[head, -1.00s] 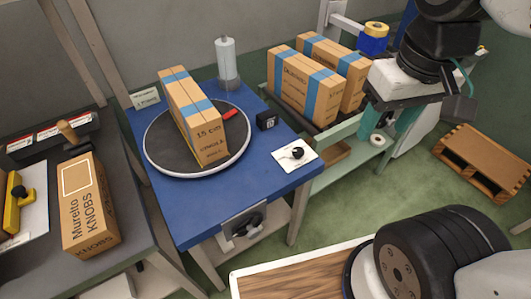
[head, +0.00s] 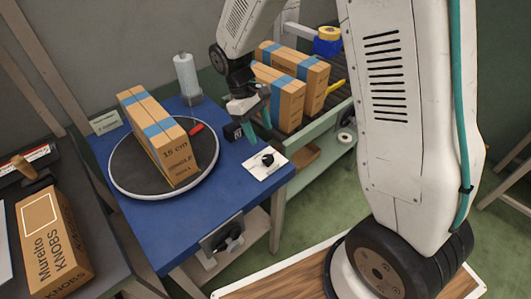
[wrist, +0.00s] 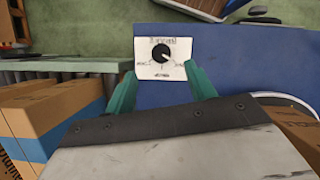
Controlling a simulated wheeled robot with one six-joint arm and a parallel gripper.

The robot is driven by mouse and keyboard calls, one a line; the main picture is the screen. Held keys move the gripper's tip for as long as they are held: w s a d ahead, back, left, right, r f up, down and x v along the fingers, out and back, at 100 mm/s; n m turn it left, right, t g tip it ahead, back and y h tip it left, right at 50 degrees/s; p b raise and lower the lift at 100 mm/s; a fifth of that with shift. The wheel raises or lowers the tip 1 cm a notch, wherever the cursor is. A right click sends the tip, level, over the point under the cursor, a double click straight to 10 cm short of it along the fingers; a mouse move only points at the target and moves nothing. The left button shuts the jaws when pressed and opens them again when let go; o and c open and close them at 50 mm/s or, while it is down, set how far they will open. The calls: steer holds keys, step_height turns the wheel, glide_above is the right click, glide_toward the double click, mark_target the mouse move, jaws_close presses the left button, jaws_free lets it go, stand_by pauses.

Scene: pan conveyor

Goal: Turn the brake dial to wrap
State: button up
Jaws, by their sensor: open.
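The brake dial is a black round knob (head: 267,160) on a white plate (head: 259,170) at the right corner of the blue turntable table. In the wrist view the knob (wrist: 161,53) and its plate (wrist: 150,70) lie ahead, between the lines of the two teal fingers. The printed labels are too small to read, and I cannot tell which one the knob points at. My gripper (head: 258,112) is open and empty, above the table, behind the dial in the head view. In the wrist view my gripper (wrist: 160,78) has its fingertips apart on either side of the plate's lower part.
A taped carton (head: 160,145) stands on the round turntable (head: 125,165). More taped cartons (head: 292,100) stand behind on the conveyor. A paper roll (head: 187,76) stands at the table's back.

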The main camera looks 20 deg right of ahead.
mark_target(267, 157)
steer(key=x, duration=0.6)
steer(key=w+x, duration=0.1)
steer(key=x, duration=0.2)
steer(key=shift+a+f, duration=0.2)
steer(key=shift+f, duration=0.2)
steer(key=c, duration=1)
